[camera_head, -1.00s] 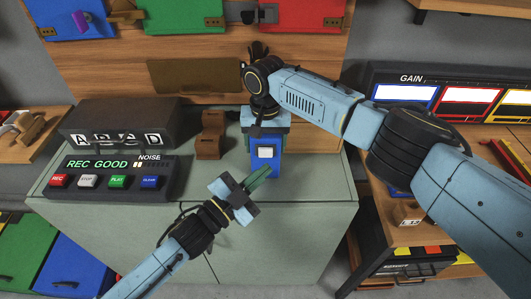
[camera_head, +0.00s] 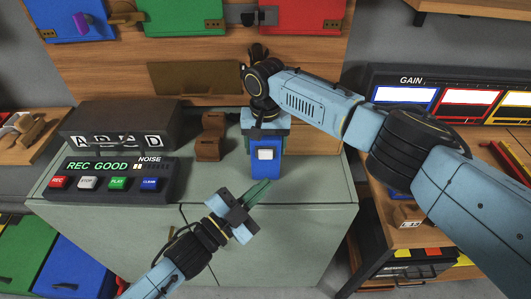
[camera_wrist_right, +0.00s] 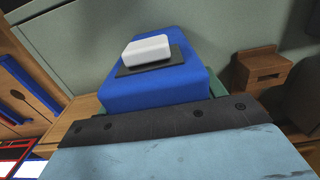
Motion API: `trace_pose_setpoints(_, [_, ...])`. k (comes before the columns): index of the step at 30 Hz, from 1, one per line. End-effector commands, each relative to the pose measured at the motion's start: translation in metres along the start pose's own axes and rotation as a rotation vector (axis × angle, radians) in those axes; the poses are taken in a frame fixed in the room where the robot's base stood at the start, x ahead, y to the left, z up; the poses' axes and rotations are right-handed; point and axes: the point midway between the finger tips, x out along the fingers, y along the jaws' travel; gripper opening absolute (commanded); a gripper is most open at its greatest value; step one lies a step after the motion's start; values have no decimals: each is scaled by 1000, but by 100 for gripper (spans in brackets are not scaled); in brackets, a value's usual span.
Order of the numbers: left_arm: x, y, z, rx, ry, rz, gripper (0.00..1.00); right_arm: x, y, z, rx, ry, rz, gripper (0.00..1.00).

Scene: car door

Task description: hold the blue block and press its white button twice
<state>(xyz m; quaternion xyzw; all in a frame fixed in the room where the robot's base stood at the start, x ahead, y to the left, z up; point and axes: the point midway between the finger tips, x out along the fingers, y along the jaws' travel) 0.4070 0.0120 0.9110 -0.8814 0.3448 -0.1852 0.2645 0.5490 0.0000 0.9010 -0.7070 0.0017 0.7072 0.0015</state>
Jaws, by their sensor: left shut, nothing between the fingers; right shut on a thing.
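The blue block (camera_head: 267,171) has a white button (camera_head: 265,154) on a dark plate, on the face turned to the head camera. My right gripper (camera_head: 265,132) is shut on the block from behind and holds it over the grey cabinet top. In the right wrist view the blue block (camera_wrist_right: 158,87) and its raised white button (camera_wrist_right: 147,50) show clearly; the fingers are mostly hidden. My left gripper (camera_head: 256,193) is shut and empty, its green fingers together. It is below and slightly left of the block in the head view, apart from the button.
On the cabinet (camera_head: 310,190) stand a recorder panel (camera_head: 110,178) with several coloured buttons, a dark lettered box (camera_head: 120,122) and a brown wooden piece (camera_head: 211,137). A gain panel (camera_head: 440,92) stands at right. The cabinet's front right is clear.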

Motion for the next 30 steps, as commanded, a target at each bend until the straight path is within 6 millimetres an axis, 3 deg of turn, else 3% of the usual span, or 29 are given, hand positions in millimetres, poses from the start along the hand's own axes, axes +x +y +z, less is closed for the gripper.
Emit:
trace_pose_setpoints(2, [0,0,0,0,0,0,0,1,0,0,0,-2,0,52])
trace_pose_setpoints(3, [0,0,0,0,0,0,0,1,0,0,0,-2,0,73])
trace_pose_setpoints(8, [0,0,0,0,0,0,0,0,0,0,0,-1,0,94])
trace_pose_setpoints(16, [0,0,0,0,0,0,0,-1,0,0,0,0,0,94])
trace_pose_setpoints(20, [0,0,0,0,0,0,0,-11,0,0,-1,1,-1,94])
trace_pose_setpoints(30, [0,0,0,0,0,0,0,-80,0,0,-1,2,-2,94])
